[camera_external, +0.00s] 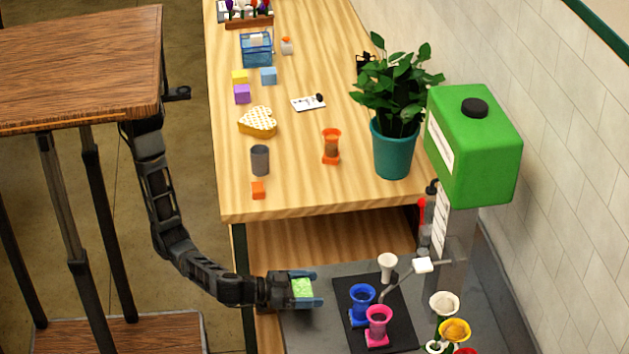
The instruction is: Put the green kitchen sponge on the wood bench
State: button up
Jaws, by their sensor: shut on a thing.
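The green sponge (303,289) is between the fingers of my gripper (308,289), which is shut on it. My gripper is low at the bottom middle of the view, over the left part of a grey surface. Whether the sponge touches that surface is hard to tell. The wood bench (300,201) is the long light-wood table that runs up the middle of the view, beyond my gripper.
Right of my gripper, a black mat (397,305) holds blue and pink cups. A green tank (480,145) stands right.

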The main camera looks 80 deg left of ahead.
jog(key=shift+f, duration=0.8)
jog(key=shift+f+b, duration=0.2)
jog(key=shift+b, duration=0.2)
jog(key=o, duration=0.8)
jog(key=shift+c, duration=0.2)
jog(key=shift+r+p, duration=0.2)
jog(key=shift+p, duration=0.5)
jog(key=s, duration=0.2)
jog(key=s+b, duration=0.1)
jog(key=s, duration=0.2)
jog(key=s+r+b, duration=0.1)
jog(key=s, duration=0.1)
jog(key=shift+s+d, duration=0.1)
jog(key=shift+s, duration=0.25)
